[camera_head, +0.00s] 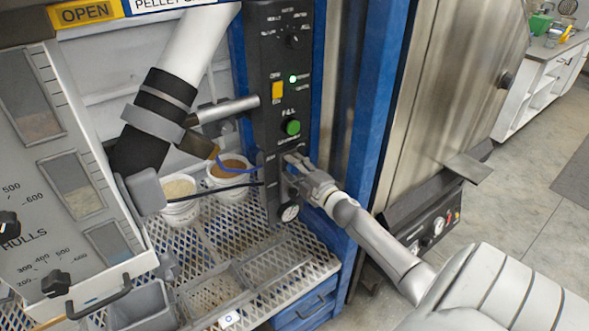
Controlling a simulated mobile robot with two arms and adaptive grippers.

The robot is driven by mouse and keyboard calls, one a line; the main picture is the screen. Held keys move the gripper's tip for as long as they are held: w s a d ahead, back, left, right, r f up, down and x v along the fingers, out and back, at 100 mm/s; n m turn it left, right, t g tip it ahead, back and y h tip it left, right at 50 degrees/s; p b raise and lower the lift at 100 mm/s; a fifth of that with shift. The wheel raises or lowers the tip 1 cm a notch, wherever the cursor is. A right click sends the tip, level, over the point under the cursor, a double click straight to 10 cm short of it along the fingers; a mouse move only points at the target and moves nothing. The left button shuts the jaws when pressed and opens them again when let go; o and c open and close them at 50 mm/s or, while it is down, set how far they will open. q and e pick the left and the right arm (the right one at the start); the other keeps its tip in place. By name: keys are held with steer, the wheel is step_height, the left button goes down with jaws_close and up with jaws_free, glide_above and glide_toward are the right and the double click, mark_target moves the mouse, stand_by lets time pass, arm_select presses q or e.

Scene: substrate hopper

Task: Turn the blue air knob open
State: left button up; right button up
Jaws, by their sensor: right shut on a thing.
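The black control panel (268,60) stands upright in the middle of the camera_head view. My right gripper (294,163) reaches in from the lower right to the lower part of this panel, below the green button (291,127). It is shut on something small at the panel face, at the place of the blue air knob. The fingers hide the knob, so its turn angle cannot be seen. A round gauge (289,213) sits on the panel just below the gripper. My left gripper is not in view.
A white pipe with a black sleeve (142,140) and two white buckets (180,205) (231,167) stand left of the panel. A mesh shelf (215,250) lies below. A steel door (440,90) is close on the right, behind my right arm.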

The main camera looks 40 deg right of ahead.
steer(key=shift+f, duration=0.1)
stand_by(0.3)
steer(key=o, duration=1)
steer(key=shift+s, duration=0.1)
steer(key=s, duration=0.4)
steer(key=s+a, duration=0.1)
steer(key=s, duration=0.6)
steer(key=shift+s+a, duration=0.2)
steer(key=shift+s, duration=0.2)
